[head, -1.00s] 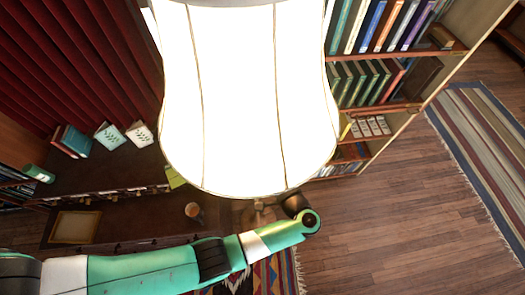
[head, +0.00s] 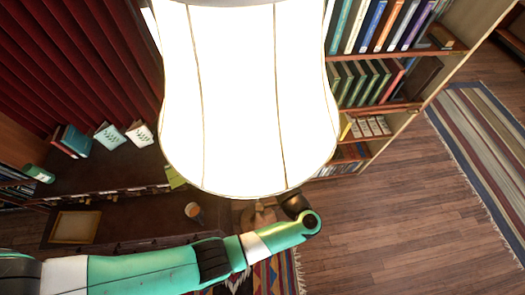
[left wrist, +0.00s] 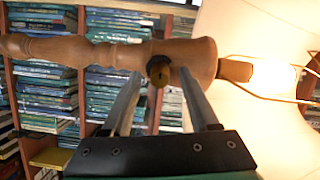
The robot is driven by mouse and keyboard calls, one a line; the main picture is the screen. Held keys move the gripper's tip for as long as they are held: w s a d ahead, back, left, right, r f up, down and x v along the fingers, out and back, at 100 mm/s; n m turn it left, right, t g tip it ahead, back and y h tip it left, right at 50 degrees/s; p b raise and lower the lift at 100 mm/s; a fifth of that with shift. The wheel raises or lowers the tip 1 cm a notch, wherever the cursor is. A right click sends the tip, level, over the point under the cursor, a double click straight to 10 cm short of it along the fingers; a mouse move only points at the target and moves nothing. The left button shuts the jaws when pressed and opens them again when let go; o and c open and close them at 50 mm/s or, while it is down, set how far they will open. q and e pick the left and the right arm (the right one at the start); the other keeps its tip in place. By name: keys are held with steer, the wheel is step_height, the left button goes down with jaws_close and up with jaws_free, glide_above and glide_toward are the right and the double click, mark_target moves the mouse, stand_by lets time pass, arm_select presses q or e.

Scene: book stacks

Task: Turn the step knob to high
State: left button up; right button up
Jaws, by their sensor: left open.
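A lit floor lamp fills the middle of the head view with its white shade (head: 235,95). In the left wrist view its turned wooden stem (left wrist: 90,50) lies sideways across the picture, with the bright bulb (left wrist: 268,78) to the right. The small dark, brass-centred step knob (left wrist: 160,74) sits on the wide part of the stem. My left gripper (left wrist: 160,82) is open, with one finger on each side of the knob; contact is not clear. In the head view the gripper is largely hidden beyond my arm's end, below the shade. My right gripper is not in view.
A bookshelf (head: 408,108) stands behind and right of the lamp. A dark desk (head: 125,208) with a mug (head: 193,211) and upright books is at the left. A striped rug (head: 480,145) lies on the open wooden floor at right.

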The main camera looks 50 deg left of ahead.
arm_select(q)
steer(key=b+v, duration=0.2)
steer(key=v, duration=0.9)
steer(key=shift+d+b, duration=0.2)
steer(key=shift+b, duration=0.1)
